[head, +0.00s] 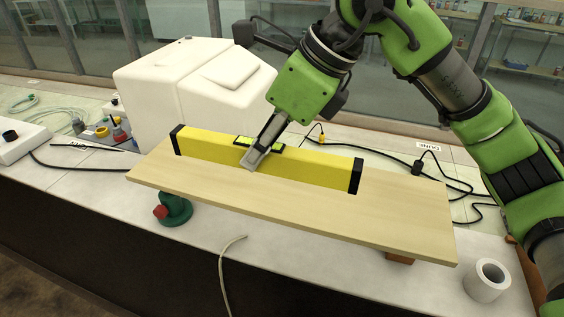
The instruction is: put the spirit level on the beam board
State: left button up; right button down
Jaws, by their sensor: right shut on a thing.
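The spirit level (310,166) is a long yellow bar with black end caps and a dark vial window near its middle. It stands on its narrow edge along the back part of the beam board (380,221), a pale wooden plank. It appears to touch the board, though I cannot see its underside. My right gripper (255,158) reaches down from above and is shut on the level near its middle, beside the vial window. The gripper's far finger is hidden behind the level. My left gripper does not show.
A green valve-like fitting with a red knob (161,211) is under the board's left part, and a brown block (400,259) under its right. A white tape roll (487,281) stands at the right. A white box-like housing (185,85) is behind. Cables (450,182) lie at the back right.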

jog(key=w+d+f, duration=0.1)
jog(key=w+f+p, duration=0.1)
jog(key=w+f, duration=0.1)
jog(key=w+d+f, duration=0.1)
jog(key=w+f, duration=0.1)
jog(key=shift+d+p, duration=0.35)
jog(key=shift+p, duration=0.05)
jog(key=shift+w+d+f, duration=0.15)
jog(key=shift+w+f, duration=0.15)
jog(key=shift+f, duration=0.25)
jog(key=f, duration=0.1)
jog(key=f+p, duration=0.2)
jog(key=shift+w+d, duration=0.15)
jog(key=shift+w, duration=0.1)
jog(key=shift+f, duration=0.35)
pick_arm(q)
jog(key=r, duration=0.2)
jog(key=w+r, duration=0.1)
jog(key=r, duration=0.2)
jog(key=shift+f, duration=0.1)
pick_arm(e)
jog(key=c, duration=1.8)
grip_release()
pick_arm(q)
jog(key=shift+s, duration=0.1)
pick_arm(e)
jog(key=shift+r, duration=0.1)
